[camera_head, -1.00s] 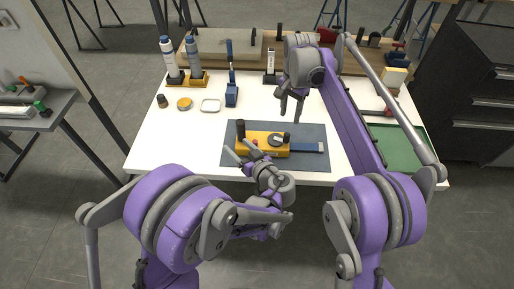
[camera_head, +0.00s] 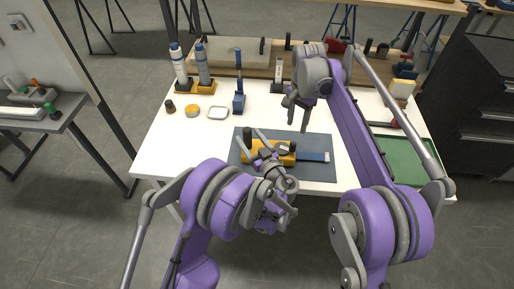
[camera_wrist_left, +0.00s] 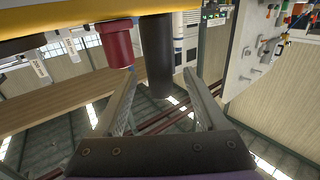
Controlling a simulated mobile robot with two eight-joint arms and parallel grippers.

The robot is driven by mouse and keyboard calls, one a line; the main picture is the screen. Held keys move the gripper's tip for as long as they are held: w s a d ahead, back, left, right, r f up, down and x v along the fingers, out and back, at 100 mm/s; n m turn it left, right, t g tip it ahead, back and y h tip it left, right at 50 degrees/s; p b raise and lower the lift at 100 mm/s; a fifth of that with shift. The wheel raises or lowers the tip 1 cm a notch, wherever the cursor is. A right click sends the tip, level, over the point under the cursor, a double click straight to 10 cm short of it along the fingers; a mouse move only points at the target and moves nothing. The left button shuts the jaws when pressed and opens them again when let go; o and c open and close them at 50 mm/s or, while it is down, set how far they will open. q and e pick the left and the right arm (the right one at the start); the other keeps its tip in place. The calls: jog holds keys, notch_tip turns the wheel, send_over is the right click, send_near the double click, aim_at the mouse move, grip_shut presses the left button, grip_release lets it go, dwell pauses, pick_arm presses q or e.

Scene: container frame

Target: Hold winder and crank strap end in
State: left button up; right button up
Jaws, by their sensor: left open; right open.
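The winder (camera_head: 284,158) is a yellow block with dark posts, lying on a blue-grey mat (camera_head: 318,144). In the left wrist view, a dark cylinder (camera_wrist_left: 157,50) stands beyond and between the open fingers, beside a red knob (camera_wrist_left: 114,45) under a yellow body (camera_wrist_left: 70,32). Contact cannot be told. My right gripper (camera_head: 297,115) is open and empty, above the table behind the winder.
A small white-rimmed tray (camera_head: 218,113), a yellow round item (camera_head: 192,111), a dark pot (camera_head: 170,106) and a blue upright tool (camera_head: 239,100) stand at the back left. Two bottles (camera_head: 180,66) stand behind them. A green tray (camera_head: 400,160) lies right. The table's left front is clear.

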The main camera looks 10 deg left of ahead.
pick_arm(q)
jog(key=shift+x, duration=1.1)
grip_shut()
dwell(0.6)
